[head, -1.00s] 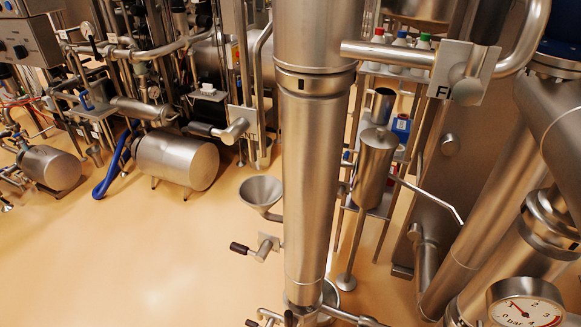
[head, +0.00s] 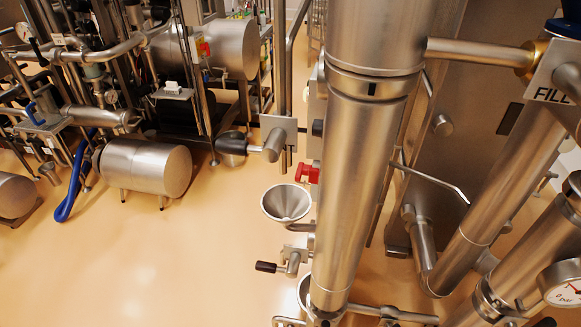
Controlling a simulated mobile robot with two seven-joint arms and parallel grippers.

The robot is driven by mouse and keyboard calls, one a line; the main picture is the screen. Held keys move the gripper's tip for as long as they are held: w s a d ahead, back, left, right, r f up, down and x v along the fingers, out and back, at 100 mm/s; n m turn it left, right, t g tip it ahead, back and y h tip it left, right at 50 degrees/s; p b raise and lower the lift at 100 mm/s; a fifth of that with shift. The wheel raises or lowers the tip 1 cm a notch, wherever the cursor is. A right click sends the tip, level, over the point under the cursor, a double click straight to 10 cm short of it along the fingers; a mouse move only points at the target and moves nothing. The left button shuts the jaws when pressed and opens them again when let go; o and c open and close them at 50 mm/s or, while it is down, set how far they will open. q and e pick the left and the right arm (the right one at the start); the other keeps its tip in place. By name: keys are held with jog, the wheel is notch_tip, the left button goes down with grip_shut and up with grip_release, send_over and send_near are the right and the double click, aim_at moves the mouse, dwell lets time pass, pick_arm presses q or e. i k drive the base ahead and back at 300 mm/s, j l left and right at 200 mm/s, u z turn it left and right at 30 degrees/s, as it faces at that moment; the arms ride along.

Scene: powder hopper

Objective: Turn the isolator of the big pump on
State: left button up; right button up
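A small red and yellow switch (head: 203,47) shows at the upper left, next to a large steel cylinder (head: 236,48). It looks like an isolator, but it is too small to tell its position. A second red part (head: 307,172), on a grey box, shows just left of the thick steel column. A smaller steel cylinder on short legs (head: 148,167) stands on the floor at left. I cannot tell for sure which of these belongs to the big pump. Neither of my grippers is in view.
A thick steel column (head: 358,170) stands close in front. A funnel (head: 286,202) and a black-handled valve (head: 280,264) are left of it. A FILL sign (head: 551,95) and pressure gauge (head: 563,284) are at right. The floor (head: 160,270) at lower left is clear.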

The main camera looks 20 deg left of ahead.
aim_at(303, 169)
jog(key=k+j+z, duration=0.1)
jog(key=j+z, duration=0.3)
jog(key=j, duration=1.3)
jog(key=i+j+u, duration=0.15)
jog(key=j, duration=0.3)
jog(key=i+j+u, duration=0.1)
jog(key=i+j, duration=0.3)
